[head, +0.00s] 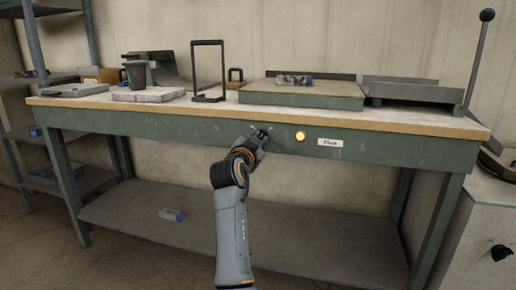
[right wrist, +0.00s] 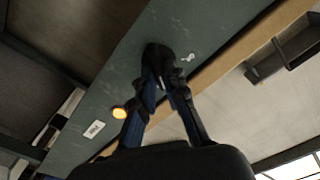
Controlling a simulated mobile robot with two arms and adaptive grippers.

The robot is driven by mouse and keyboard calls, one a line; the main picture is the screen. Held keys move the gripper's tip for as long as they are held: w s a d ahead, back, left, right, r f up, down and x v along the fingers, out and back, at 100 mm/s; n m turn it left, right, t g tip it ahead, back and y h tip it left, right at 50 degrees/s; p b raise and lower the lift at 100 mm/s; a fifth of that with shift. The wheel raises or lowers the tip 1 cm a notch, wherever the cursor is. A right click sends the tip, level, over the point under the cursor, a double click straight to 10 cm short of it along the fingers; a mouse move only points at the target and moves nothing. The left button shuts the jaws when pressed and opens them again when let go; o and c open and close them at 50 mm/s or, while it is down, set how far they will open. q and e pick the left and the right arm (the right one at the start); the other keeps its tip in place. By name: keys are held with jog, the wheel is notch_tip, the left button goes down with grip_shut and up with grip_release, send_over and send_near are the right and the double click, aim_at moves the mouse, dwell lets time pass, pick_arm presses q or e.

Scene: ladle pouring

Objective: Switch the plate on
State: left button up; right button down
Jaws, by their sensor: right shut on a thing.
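My right gripper (head: 261,134) is at the green front rail of the workbench, left of a lit orange lamp (head: 300,136). In the right wrist view its fingertips (right wrist: 163,82) are shut on a dark knob (right wrist: 155,54) on the rail. The fingers partly hide the knob. The lamp (right wrist: 119,113) glows in this view too. A small white label (head: 330,142) is right of the lamp; its word is hard to read. A wide, low green plate-like block (head: 302,100) sits on the bench above the lamp. My left gripper is not in view.
The bench top (head: 215,109) also holds a dark mug (head: 136,75), a black upright frame (head: 207,70), a pale slab (head: 147,95) and a grey tray with a long lever (head: 481,55). A lower shelf (head: 300,240) is mostly bare. Shelving stands at the left.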

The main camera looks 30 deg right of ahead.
jog(key=shift+f+m+b, duration=0.15)
jog(key=shift+m+b, duration=0.5)
jog(key=shift+m, duration=0.55)
jog(key=c, duration=1.4)
grip_release()
notch_tip(320, 180, up, 10)
jog(key=shift+r, duration=0.1)
